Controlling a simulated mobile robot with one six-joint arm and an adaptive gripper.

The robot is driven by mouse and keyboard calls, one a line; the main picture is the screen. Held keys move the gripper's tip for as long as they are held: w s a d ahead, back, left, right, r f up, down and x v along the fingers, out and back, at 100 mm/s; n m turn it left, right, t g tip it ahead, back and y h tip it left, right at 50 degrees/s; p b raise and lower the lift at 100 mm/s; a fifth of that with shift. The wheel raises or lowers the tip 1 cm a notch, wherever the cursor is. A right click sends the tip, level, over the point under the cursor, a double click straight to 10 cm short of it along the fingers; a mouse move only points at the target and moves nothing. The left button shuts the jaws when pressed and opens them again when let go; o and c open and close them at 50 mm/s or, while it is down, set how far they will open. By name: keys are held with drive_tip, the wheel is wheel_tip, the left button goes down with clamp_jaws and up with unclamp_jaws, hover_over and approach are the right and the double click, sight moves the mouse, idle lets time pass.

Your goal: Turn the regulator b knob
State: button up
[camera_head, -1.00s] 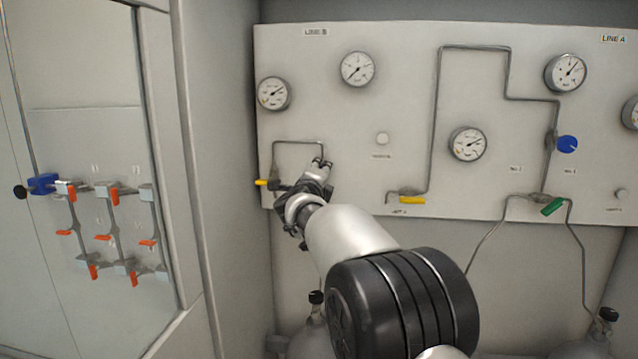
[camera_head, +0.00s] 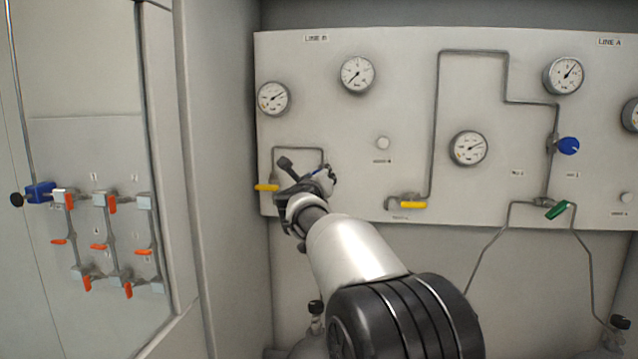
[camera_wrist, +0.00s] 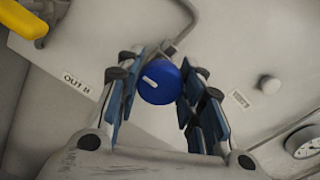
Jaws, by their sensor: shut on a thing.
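The regulator b knob (camera_wrist: 159,82) is a round blue knob with a white pointer mark, on the white panel under LINE B. In the wrist view it sits between the blue-padded fingers of my gripper (camera_wrist: 161,88), which is shut on it. In the head view my gripper (camera_head: 308,182) is at the panel's lower left, below the bent pipe. There the gripper hides most of the knob.
A yellow valve handle (camera_head: 267,187) is just left of my gripper, and another yellow handle (camera_head: 413,205) is to the right. Gauges (camera_head: 357,74) are above. A side panel with orange-handled valves (camera_head: 112,204) is at the left.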

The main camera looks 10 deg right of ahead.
idle(0.5)
drive_tip(key=o, duration=1.1)
drive_tip(key=v, duration=1.2)
